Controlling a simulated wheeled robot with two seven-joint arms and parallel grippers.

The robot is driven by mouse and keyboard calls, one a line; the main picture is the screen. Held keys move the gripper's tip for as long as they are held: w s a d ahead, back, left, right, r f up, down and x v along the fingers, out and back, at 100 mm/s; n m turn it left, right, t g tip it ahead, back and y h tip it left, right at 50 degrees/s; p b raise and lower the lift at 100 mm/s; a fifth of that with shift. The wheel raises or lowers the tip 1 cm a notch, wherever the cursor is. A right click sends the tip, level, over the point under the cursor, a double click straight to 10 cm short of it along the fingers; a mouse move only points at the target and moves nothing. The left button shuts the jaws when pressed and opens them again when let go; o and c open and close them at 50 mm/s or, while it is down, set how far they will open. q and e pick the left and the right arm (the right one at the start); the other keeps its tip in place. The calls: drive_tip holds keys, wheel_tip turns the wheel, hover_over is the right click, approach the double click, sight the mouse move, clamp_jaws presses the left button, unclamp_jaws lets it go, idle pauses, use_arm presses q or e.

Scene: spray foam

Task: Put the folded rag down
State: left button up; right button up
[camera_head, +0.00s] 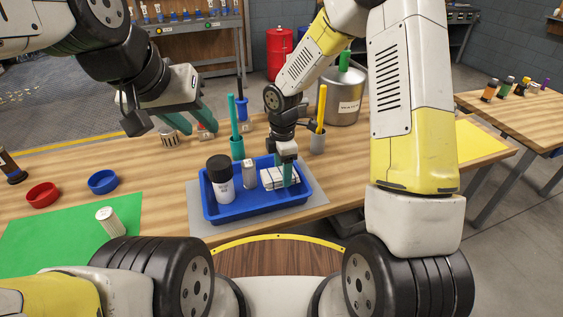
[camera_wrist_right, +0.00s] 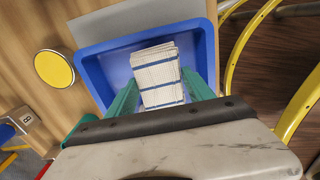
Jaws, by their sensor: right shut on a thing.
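The folded rag (camera_head: 271,180), white with thin dark stripes, is at the right side of the blue tray (camera_head: 259,211). My right gripper (camera_head: 289,172) points down into the tray, shut on the rag. In the right wrist view the rag (camera_wrist_right: 157,76) lies between the two green fingers, over the blue tray (camera_wrist_right: 92,68). I cannot tell whether the rag touches the tray floor. My left gripper (camera_head: 196,123) is open and empty, above the table to the left of the tray.
In the tray stand a black-capped can (camera_head: 220,180) and a small grey canister (camera_head: 249,174).

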drive_tip(key=shift+f, duration=2.05)
drive_tip(key=o, duration=1.4)
drive_tip(key=shift+f, duration=0.1)
drive_tip(key=shift+c, duration=0.2)
